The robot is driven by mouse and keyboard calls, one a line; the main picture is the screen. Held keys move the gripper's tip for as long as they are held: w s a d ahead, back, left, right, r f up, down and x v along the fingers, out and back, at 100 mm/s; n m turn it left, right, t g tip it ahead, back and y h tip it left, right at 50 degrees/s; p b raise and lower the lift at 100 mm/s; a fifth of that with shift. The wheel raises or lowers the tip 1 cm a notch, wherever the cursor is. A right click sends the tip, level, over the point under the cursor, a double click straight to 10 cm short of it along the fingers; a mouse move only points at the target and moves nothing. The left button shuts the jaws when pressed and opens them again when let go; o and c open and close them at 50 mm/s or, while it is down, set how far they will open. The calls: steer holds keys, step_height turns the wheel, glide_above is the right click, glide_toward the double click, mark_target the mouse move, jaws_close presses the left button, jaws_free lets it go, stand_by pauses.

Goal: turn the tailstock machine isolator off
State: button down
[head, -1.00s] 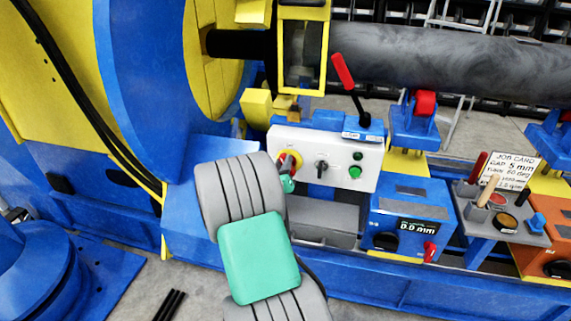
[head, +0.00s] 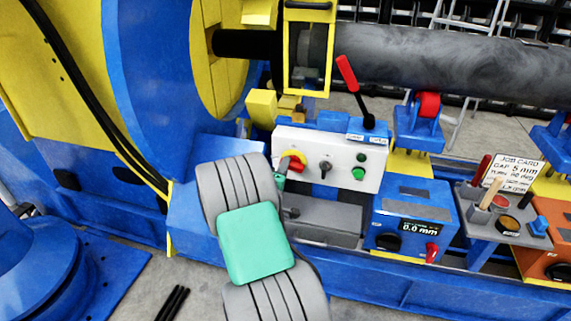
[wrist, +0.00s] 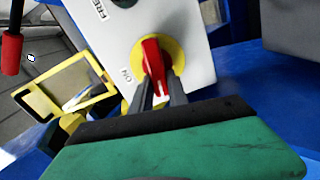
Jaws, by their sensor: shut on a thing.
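The isolator is a red rotary handle (head: 296,167) on a round yellow plate, at the left end of a white control panel (head: 340,158). In the wrist view the red handle (wrist: 154,62) stands roughly upright in the picture, with a white mark near its lower end. An "ON" label sits to the left of its yellow plate (wrist: 176,52). My gripper (wrist: 158,92) has its two dark fingers on either side of the handle's lower end, shut on it. In the head view my grey and green wrist hides most of the gripper (head: 280,177).
The panel also carries a black selector (head: 325,166) and green buttons (head: 358,174). A red-tipped lever (head: 347,72) rises behind it. A grey block (head: 325,218) lies below the panel, and a blue display box (head: 412,215) stands to the right.

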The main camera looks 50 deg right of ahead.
steer(key=shift+w+a+f+n, duration=0.15)
steer(key=shift+f+n, duration=0.2)
steer(key=shift+n, duration=0.75)
steer(key=shift+p, duration=0.3)
steer(key=c, duration=1.5)
jaws_free()
steer(key=shift+a, duration=0.1)
steer(key=shift+o, duration=1.1)
steer(key=shift+d+r, duration=0.1)
steer(key=shift+d, duration=0.1)
steer(key=b+v, duration=0.1)
steer(key=v, duration=0.7)
steer(key=shift+d, duration=0.1)
